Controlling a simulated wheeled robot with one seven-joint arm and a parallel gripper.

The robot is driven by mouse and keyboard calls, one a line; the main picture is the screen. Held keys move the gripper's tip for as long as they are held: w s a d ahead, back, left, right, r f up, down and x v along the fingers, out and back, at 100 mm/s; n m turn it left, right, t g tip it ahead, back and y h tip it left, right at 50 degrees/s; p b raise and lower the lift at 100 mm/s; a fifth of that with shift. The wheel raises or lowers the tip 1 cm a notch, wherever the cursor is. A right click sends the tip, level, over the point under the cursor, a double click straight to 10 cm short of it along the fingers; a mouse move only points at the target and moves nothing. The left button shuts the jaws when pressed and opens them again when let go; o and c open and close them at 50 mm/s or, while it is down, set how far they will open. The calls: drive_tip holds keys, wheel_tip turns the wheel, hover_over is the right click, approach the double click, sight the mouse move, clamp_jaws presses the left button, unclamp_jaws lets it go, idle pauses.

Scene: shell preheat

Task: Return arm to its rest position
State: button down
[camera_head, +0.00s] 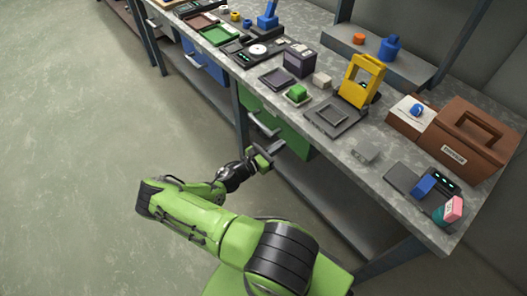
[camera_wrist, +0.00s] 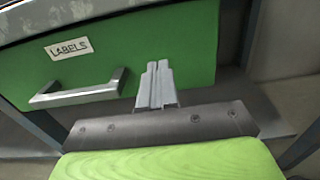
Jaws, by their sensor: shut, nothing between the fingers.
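My gripper (camera_head: 262,158) is at the end of my green arm, low in front of the workbench in the head view. It is near the green drawer (camera_head: 282,130), below the benchtop. In the wrist view my gripper (camera_wrist: 157,72) shows its two grey fingers together, with nothing between them. Behind them is the front of the same green drawer (camera_wrist: 180,45), with a metal handle (camera_wrist: 80,92) and a "LABELS" tag to the left of the fingers. The fingers look apart from the handle, though the exact gap to the drawer front is hard to tell.
The workbench top (camera_head: 385,165) carries a yellow frame-like device (camera_head: 361,80), a brown toolbox (camera_head: 462,140), a black box (camera_head: 300,60) and several small items. A blue drawer (camera_head: 205,62) is further left. A lower shelf (camera_head: 330,200) lies under the bench. The floor (camera_head: 90,130) at left is clear.

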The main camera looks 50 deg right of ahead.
drive_tip(key=p+v, duration=0.1)
drive_tip(key=v, duration=0.9)
drive_tip(key=shift+w+a, duration=0.1)
drive_tip(key=w+a+r+m+t+y+p, duration=0.1)
drive_tip(key=a+r+m+y+p, duration=0.2)
drive_tip(key=a+r+m+y, duration=0.6)
drive_tip(key=a+r+m+t+y+p, duration=0.1)
drive_tip(key=a+r+m+y+p, duration=0.4)
drive_tip(key=r, duration=0.8)
drive_tip(key=s+a+r+t+y+p, duration=0.1)
drive_tip(key=s+a+r+t, duration=0.1)
drive_tip(key=r, duration=0.4)
drive_tip(key=s+a+r+m+t+y+p, duration=0.1)
drive_tip(key=s+a+r+t, duration=0.2)
drive_tip(key=r, duration=0.4)
drive_tip(key=s+a+r+t+y+p, duration=0.1)
drive_tip(key=s+a+r+t, duration=0.1)
drive_tip(key=s+a+r, duration=0.2)
wheel_tip(320, 180, up, 3)
drive_tip(key=shift+s+a+r+t+y, duration=0.15)
drive_tip(key=shift+s+a+t+y, duration=0.2)
drive_tip(key=shift+s, duration=0.85)
